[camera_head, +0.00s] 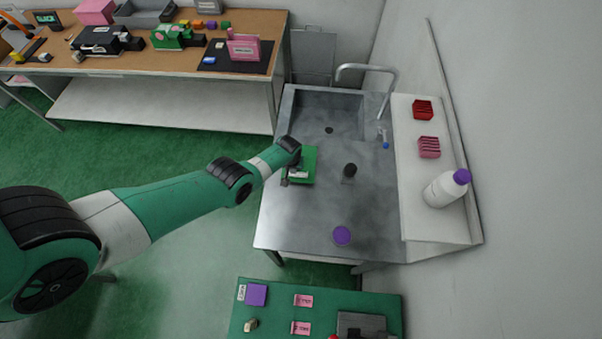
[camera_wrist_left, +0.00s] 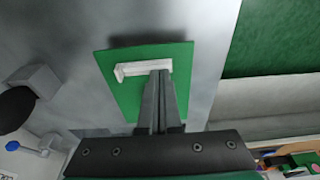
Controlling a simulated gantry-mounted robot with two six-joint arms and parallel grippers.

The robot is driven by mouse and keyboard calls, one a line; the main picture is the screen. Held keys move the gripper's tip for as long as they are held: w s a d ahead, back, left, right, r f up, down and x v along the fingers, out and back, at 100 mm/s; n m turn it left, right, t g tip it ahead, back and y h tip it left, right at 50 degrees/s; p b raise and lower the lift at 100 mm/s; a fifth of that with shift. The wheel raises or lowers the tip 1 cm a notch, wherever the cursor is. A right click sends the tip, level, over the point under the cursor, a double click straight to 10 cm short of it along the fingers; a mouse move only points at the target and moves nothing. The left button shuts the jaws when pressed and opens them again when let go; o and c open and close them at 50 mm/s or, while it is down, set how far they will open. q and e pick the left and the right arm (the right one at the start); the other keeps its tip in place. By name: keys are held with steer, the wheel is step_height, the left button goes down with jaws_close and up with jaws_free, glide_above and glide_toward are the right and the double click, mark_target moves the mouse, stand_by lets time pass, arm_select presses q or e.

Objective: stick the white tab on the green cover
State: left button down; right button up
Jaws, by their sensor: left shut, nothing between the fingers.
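The green cover (camera_head: 309,159) is a flat plate on the left side of the metal sink counter. It fills the middle of the left wrist view (camera_wrist_left: 123,93). The white tab (camera_head: 299,175) is a small bar with a bent end. In the left wrist view the white tab (camera_wrist_left: 140,70) lies across the face of the cover. My left gripper (camera_head: 296,168) is over the cover, its fingers together and empty. In the left wrist view its fingertips (camera_wrist_left: 160,76) meet the tab's edge; whether they press on it I cannot tell. My right gripper is not in view.
A black knob on a grey block (camera_head: 350,170) stands right of the cover. A purple disc (camera_head: 342,235) lies near the counter's front. A white shelf (camera_head: 412,187) holds a purple-capped bottle (camera_head: 445,189). The sink basin (camera_head: 328,112) is behind. The counter between is clear.

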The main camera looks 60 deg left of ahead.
arm_select(q)
step_height(320, 180, up, 6)
steer(key=p, duration=0.5)
stand_by(0.4)
